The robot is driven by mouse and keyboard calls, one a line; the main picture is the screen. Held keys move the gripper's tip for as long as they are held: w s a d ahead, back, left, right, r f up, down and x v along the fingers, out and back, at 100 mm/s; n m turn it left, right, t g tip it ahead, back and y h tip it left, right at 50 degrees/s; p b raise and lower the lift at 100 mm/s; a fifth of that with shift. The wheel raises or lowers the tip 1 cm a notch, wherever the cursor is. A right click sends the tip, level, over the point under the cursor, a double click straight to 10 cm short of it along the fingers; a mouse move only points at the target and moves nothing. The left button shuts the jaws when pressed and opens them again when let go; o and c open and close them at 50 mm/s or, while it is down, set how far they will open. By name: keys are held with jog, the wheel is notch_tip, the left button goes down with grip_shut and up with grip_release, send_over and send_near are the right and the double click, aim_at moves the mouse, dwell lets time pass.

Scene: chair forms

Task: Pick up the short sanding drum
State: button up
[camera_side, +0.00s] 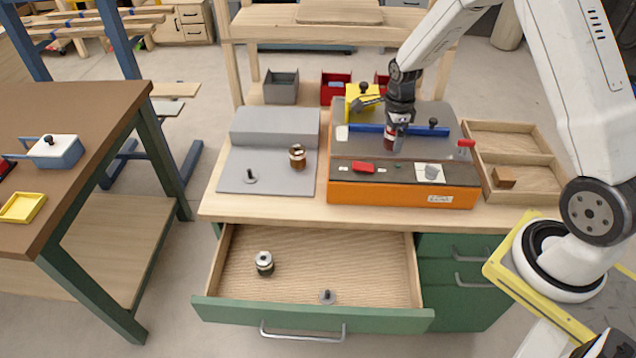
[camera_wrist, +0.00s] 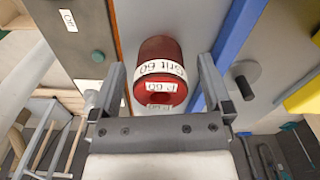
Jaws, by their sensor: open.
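A red drum (camera_wrist: 160,68) with white "Grit 60" and "P 60" labels lies between the two open fingers of my gripper (camera_wrist: 160,78) in the wrist view; contact with the fingers cannot be told. In the side view my gripper (camera_side: 396,138) is low over the orange machine's grey top, and the red drum (camera_side: 388,140) shows partly behind it. A brown drum (camera_side: 297,158) stands on the grey stepped board. A dark drum with a pale top (camera_side: 264,263) stands in the open drawer. I cannot tell which drum is the short one.
The orange machine (camera_side: 400,192) carries a blue fence (camera_side: 365,129) close behind my gripper and a yellow block (camera_side: 357,104). Spindle pegs stand on the grey board (camera_side: 251,178) and in the drawer (camera_side: 327,297). A wooden tray (camera_side: 510,145) is at the right.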

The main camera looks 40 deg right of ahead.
jog(key=shift+f, duration=0.45)
jog(key=shift+c, duration=0.2)
grip_shut()
jog(key=shift+r, duration=0.15)
jog(key=shift+r, duration=0.85)
jog(key=s+a+r, duration=0.3)
jog(key=s+r, duration=0.8)
jog(key=s, duration=0.2)
jog(key=shift+s+a, duration=0.25)
jog(key=shift+a, duration=0.05)
